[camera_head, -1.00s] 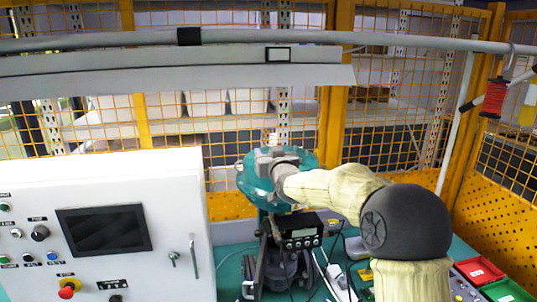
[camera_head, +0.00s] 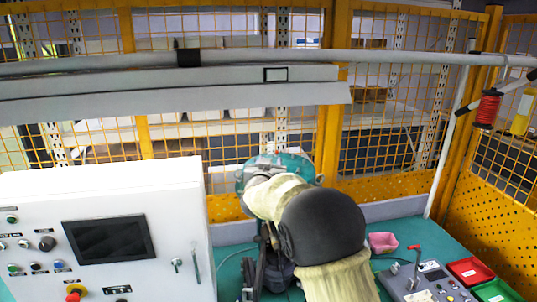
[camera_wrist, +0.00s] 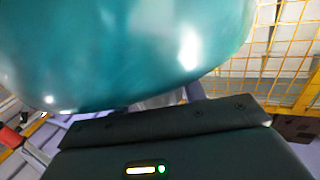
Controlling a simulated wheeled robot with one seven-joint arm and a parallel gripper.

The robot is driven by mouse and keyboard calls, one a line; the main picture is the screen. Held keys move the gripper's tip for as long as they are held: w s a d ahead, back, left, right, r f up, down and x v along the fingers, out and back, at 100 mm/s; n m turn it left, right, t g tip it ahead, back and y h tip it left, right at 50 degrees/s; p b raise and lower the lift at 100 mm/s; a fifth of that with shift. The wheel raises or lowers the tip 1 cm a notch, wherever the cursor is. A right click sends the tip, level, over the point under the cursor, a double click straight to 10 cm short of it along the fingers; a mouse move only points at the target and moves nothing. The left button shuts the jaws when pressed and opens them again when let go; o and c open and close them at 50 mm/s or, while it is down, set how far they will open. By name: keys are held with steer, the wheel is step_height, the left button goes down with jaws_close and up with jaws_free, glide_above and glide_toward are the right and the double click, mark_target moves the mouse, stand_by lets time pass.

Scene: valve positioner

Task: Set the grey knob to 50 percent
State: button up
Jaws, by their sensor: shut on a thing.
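A large teal housing (camera_head: 303,167) stands behind my arm in the head view. Its smooth, glossy side fills the top of the wrist view (camera_wrist: 130,45). My gripper (camera_head: 262,168) is at the near side of this housing, mostly covered by my arm. In the wrist view its dark body, with a small green light, spans the bottom, and its fingertips are hidden. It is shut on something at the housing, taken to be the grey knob. The knob itself and its scale cannot be made out, so its setting cannot be read.
A white control cabinet (camera_head: 110,180) with a dark screen (camera_head: 108,240) stands at the left. A pink bin (camera_head: 382,242), a grey control box (camera_head: 425,280) and a red tray (camera_head: 470,270) are at the right on the green table. Yellow mesh fencing (camera_head: 385,130) stands behind.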

steer(key=m+h+p, duration=0.1)
steer(key=h+p, duration=0.1)
steer(key=m+g+h+p, duration=0.1)
steer(key=h+p, duration=0.1)
steer(key=m+h+p, duration=0.1)
steer(key=p, duration=0.1)
steer(key=shift+d+r+m+h, duration=0.2)
steer(key=shift+r+m+h, duration=0.1)
steer(key=shift+h, duration=0.1)
steer(key=m+g+h+p, duration=0.2)
steer(key=h, duration=0.1)
steer(key=m+g+h+p, duration=0.1)
steer(key=shift+s+d+f+m+h+p, duration=0.25)
steer(key=shift+d+m+h+p, duration=0.05)
steer(key=shift+m+h+p, duration=0.1)
steer(key=shift+g, duration=0.3)
steer(key=o, duration=1)
steer(key=shift+c, duration=0.2)
step_height(320, 180, up, 10)
steer(key=b, duration=0.4)
